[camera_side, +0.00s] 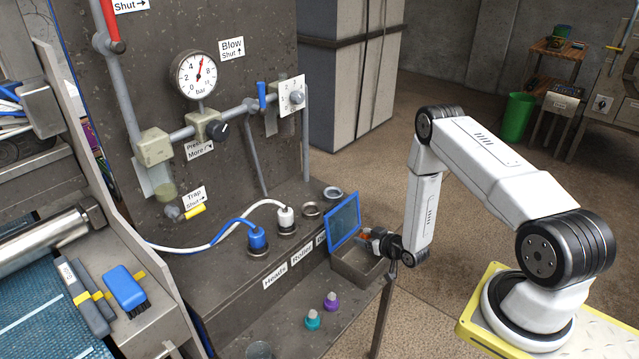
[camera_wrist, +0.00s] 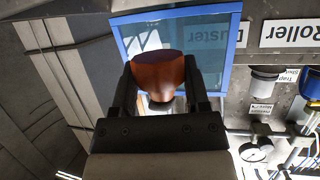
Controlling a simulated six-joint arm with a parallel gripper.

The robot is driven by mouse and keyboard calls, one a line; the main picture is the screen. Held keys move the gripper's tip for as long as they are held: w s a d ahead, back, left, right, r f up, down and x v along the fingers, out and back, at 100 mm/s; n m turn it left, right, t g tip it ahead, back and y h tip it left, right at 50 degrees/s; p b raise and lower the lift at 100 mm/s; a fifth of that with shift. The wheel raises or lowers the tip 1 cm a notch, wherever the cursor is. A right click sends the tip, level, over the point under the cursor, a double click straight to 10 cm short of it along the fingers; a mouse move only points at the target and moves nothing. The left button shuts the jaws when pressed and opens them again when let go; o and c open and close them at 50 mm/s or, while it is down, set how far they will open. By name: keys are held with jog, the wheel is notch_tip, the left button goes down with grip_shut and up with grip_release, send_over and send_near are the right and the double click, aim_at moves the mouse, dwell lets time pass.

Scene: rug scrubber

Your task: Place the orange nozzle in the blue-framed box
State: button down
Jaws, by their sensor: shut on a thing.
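The orange nozzle (camera_wrist: 157,72) sits between the two black fingers of my gripper (camera_wrist: 161,80) in the wrist view. In the side view my gripper (camera_side: 374,241) is shut on it, and only a small orange part of the nozzle (camera_side: 364,238) shows. The blue-framed box has a see-through panel with a blue frame (camera_side: 343,222), tilted upright at the back of a grey metal bin (camera_side: 352,268). My gripper is at the bin's upper right, beside the panel. The blue frame (camera_wrist: 232,55) also shows behind the nozzle in the wrist view. The bin's inside is partly hidden.
A blue plug (camera_side: 257,239) and a white plug (camera_side: 285,217) with hoses stand on the ledge left of the panel. Teal (camera_side: 312,320) and purple (camera_side: 331,302) nozzles stand on the lower shelf. A pressure gauge (camera_side: 196,75) is on the wall panel.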

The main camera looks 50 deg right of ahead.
jog(key=shift+w+f, duration=0.1)
jog(key=shift+w+d+f, duration=0.15)
jog(key=shift+w+f, duration=0.1)
jog(key=shift+f, duration=1.55)
jog(key=shift+f, duration=0.6)
jog(key=shift+c, duration=0.3)
grip_release()
jog(key=shift+r, duration=0.1)
jog(key=shift+r, duration=0.6)
jog(key=v, duration=1.2)
